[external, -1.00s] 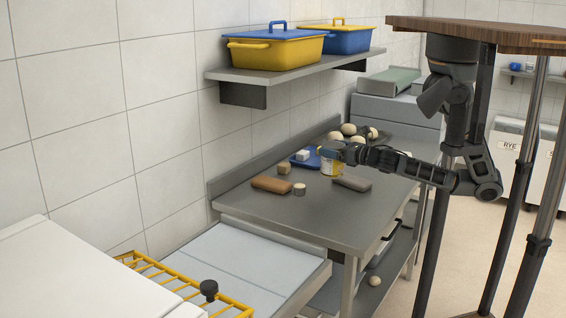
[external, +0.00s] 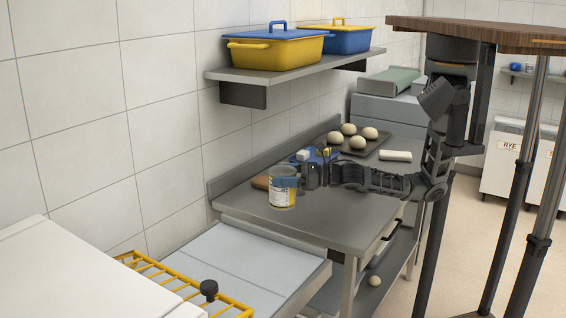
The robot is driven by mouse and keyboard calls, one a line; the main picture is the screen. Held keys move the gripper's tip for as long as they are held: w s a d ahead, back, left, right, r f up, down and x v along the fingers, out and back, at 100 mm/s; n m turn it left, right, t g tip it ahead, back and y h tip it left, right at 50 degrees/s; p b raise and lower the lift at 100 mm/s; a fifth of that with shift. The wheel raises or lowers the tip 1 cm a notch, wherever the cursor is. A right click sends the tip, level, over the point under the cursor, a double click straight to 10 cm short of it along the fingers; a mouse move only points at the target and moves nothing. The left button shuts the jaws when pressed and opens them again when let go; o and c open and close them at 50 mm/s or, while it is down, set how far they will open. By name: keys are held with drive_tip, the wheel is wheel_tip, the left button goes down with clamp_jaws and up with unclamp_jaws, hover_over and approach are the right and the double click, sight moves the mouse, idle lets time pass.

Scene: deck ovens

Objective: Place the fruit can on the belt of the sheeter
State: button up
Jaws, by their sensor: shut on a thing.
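The fruit can (external: 283,199), with a yellow and white label, is upright and held in my gripper (external: 298,180), which is shut on it. In the picture the can is over the near left part of the steel table; it appears raised above the top. The sheeter's pale belt (external: 235,262) lies lower and nearer the camera, beyond the table's near end. The belt's visible surface is empty. The sheeter's yellow guard grid (external: 180,284) is on its left.
A brown block (external: 260,182) is partly hidden behind the can. A blue item (external: 317,154) with small blocks, a dark tray (external: 377,151) of dough balls and a white block (external: 396,156) stand farther back. Lidded bins (external: 275,52) sit on a wall shelf (external: 300,72).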

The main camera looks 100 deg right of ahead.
drive_tip(key=w+a+f+n+y, duration=0.1)
drive_tip(key=w+a+f+y, duration=0.1)
drive_tip(key=w+a+f, duration=0.35)
drive_tip(key=w+a+f+n+y, duration=0.1)
drive_tip(key=w+a+f, duration=0.15)
drive_tip(key=a, duration=0.55)
drive_tip(key=w+d+r+h, duration=0.1)
drive_tip(key=w+d+r, duration=0.15)
drive_tip(key=w, duration=0.35)
drive_tip(key=w+d+r, duration=0.2)
drive_tip(key=w+r, duration=0.1)
drive_tip(key=w, duration=0.3)
wheel_tip(320, 180, down, 8)
drive_tip(key=b, duration=0.1)
drive_tip(key=shift+w+m, duration=0.15)
drive_tip(key=shift+m, duration=0.25)
drive_tip(key=shift+d+b, duration=0.1)
drive_tip(key=shift+b, duration=0.2)
drive_tip(key=shift+f, duration=0.15)
drive_tip(key=o, duration=1.2)
drive_tip(key=shift+f, duration=0.1)
drive_tip(key=shift+o, duration=0.2)
